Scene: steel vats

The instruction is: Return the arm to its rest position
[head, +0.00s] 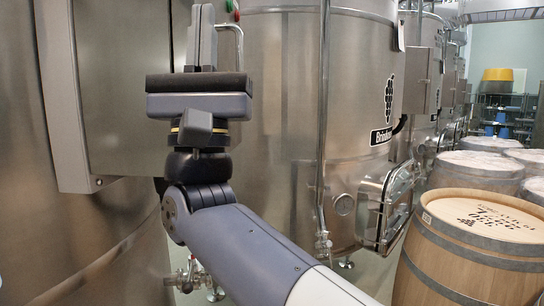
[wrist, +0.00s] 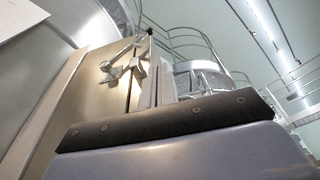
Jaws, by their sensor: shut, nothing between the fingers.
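My gripper (head: 203,8) stands raised in the left half of the head view, its fingers pointing up. The fingers are together with nothing between them. My arm (head: 245,245) comes up from the bottom and bends upward at the wrist. The gripper is in front of a steel cabinet (head: 125,100) and a large steel vat (head: 285,130); I cannot tell the exact gap. In the wrist view, the fingers (wrist: 153,55) show beyond the dark-edged gripper body, pointing up toward a railing and the ceiling.
A hatch (head: 388,205) and a thin vertical pipe (head: 323,120) are on the vat. Wooden barrels (head: 470,250) stand at the right. A valve (head: 190,275) is low beside my arm. The wrist view shows a railing (wrist: 185,35) and ceiling lights (wrist: 270,35).

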